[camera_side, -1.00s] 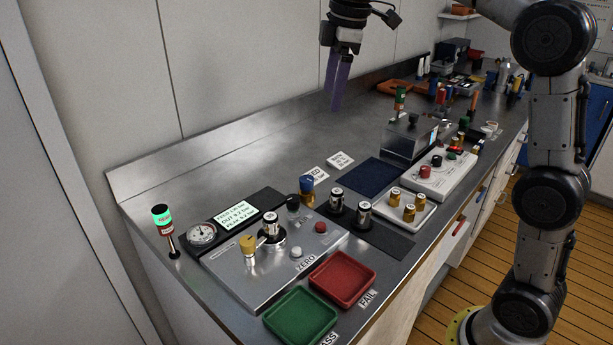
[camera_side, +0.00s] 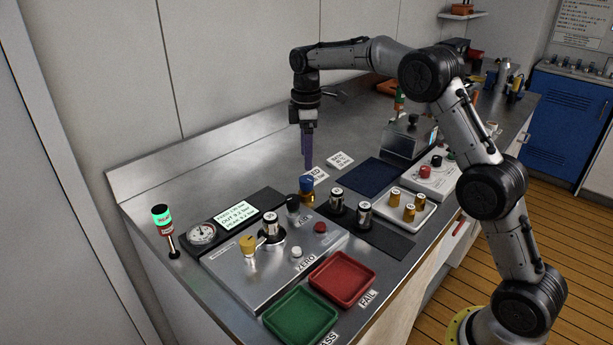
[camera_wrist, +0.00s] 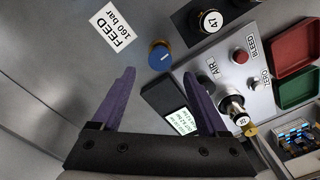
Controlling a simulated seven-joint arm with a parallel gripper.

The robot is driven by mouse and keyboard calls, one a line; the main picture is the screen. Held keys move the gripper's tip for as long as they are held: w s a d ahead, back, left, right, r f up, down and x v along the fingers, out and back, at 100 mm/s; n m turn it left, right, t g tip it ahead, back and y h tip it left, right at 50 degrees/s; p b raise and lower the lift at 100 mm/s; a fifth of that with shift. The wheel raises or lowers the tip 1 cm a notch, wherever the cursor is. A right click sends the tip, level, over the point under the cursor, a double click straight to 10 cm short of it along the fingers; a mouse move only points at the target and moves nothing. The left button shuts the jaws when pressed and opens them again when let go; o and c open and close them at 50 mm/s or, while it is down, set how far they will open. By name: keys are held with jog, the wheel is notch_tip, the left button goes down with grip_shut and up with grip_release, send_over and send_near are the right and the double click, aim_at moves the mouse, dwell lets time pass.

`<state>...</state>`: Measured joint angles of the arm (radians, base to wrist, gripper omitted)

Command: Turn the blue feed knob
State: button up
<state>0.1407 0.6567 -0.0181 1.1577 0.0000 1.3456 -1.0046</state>
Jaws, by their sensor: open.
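From the side view I cannot tell the exact gap to the knob.
A black knob (camera_side: 293,203), a yellow-topped valve (camera_side: 248,244) and a small cylinder (camera_side: 270,224) stand on the panel. Cylinders stand on a dark mat (camera_side: 390,238) to the right. A red tray (camera_side: 343,279) and green tray (camera_side: 300,316) lie in front.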

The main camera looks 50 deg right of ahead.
aim_at(306, 179)
notch_tip(306, 179, down, 7)
jog(key=shift+f, duration=0.1)
jog(key=shift+c, duration=0.4)
grip_shut()
